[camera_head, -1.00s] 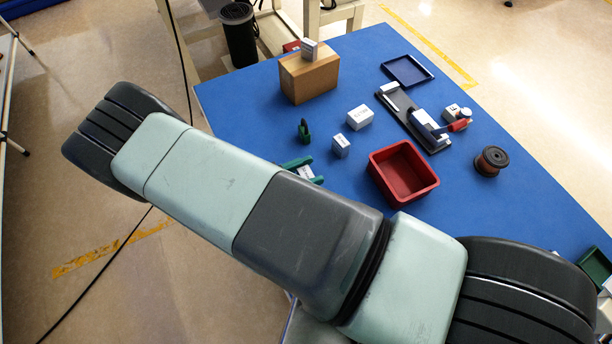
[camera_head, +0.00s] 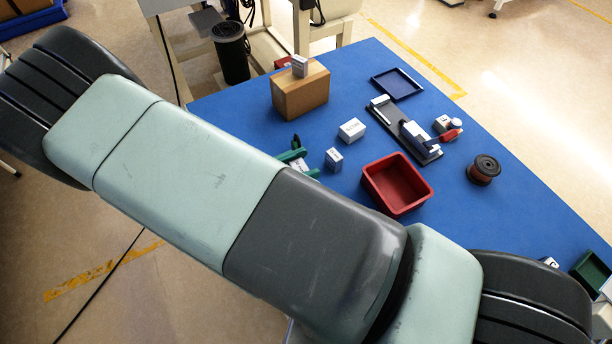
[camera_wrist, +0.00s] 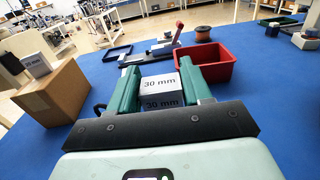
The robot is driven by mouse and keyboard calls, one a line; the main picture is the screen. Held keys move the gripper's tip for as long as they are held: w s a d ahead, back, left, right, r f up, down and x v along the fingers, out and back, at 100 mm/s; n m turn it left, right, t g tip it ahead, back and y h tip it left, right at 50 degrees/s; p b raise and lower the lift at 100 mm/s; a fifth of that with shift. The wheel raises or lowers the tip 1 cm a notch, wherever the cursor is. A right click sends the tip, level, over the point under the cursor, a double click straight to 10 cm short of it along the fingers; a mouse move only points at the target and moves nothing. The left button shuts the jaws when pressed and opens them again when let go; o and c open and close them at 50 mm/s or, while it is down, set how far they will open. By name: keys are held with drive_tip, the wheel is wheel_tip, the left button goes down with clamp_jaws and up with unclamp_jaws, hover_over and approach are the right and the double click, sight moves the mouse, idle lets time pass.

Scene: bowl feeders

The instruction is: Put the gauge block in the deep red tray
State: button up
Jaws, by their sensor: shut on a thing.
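The gauge block (camera_wrist: 161,84) is grey with white faces marked "30 mm" in the wrist view. My gripper (camera_wrist: 160,92) has its green fingers on both sides of it and is shut on it. In the head view my gripper (camera_head: 298,162) is at the left of the blue table, partly hidden by my arm, with the pale block between the fingers. The deep red tray (camera_head: 396,183) stands to the right of it, and its inside looks empty. It also shows in the wrist view (camera_wrist: 219,74), beyond and right of the fingers.
A cardboard box (camera_head: 302,95) bears another block (camera_head: 299,66). A dark fixture (camera_head: 408,130), a blue tray (camera_head: 397,83) and a spool (camera_head: 483,170) lie farther right.

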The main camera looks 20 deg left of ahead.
drive_tip(key=w+d+r+m+g+h, duration=0.2)
drive_tip(key=d+r+g, duration=0.15)
drive_tip(key=d, duration=0.55)
drive_tip(key=w+d+r+m+g+h, duration=0.1)
drive_tip(key=w+d+r+m+g, duration=0.2)
drive_tip(key=d, duration=0.7)
wheel_tip(320, 180, down, 9)
drive_tip(key=n+t, duration=0.1)
drive_tip(key=shift+f, duration=0.3)
drive_tip(key=shift+f, duration=0.25)
drive_tip(key=o, duration=1.2)
drive_tip(key=shift+c, duration=0.2)
drive_tip(key=shift+r, duration=0.1)
